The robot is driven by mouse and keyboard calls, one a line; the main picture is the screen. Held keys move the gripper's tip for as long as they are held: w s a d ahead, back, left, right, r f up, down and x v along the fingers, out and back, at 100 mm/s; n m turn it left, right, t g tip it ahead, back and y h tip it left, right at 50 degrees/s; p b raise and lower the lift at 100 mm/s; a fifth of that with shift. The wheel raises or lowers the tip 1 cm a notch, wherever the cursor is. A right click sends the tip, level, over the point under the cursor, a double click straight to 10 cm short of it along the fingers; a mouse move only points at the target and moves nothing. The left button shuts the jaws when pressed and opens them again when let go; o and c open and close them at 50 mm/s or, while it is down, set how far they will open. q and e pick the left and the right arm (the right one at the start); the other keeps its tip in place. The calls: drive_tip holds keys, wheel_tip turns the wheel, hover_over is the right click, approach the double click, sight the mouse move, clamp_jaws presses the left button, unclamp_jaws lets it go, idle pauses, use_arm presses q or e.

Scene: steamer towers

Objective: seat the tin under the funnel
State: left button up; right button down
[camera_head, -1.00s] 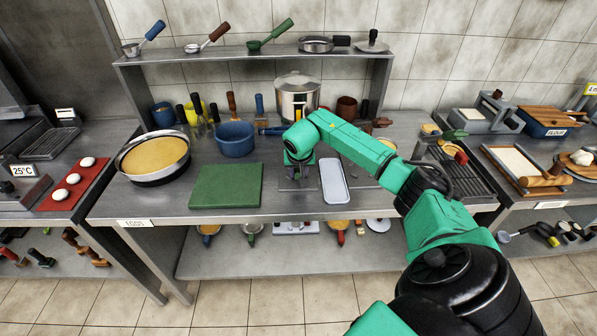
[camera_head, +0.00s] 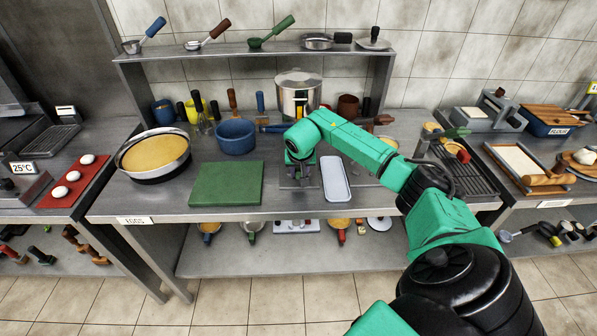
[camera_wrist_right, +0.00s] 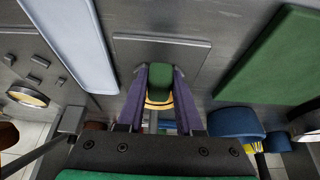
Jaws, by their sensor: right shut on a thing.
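My right gripper (camera_head: 299,178) is low over a flat grey plate (camera_head: 285,184) on the middle table. In the right wrist view, its two fingers (camera_wrist_right: 160,88) are shut on a small green-topped thing (camera_wrist_right: 160,80) with a yellow and brown band below it. Its lower part is hidden, and I cannot tell whether it is the tin or whether it touches the plate. The plate also shows in the wrist view (camera_wrist_right: 190,52). I cannot make out a funnel. My left gripper is not in view.
A pale blue tray (camera_head: 336,180) lies close right of the gripper; a green board (camera_head: 226,184) lies left. Behind are a blue pot (camera_head: 236,137) and a steel pot (camera_head: 298,96). A yellow-filled pan (camera_head: 153,155) stands far left. Bare table lies along the front edge.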

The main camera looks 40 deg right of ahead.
drive_tip(key=shift+f+b, duration=0.7)
idle(0.8)
drive_tip(key=shift+c, duration=2.4)
unclamp_jaws()
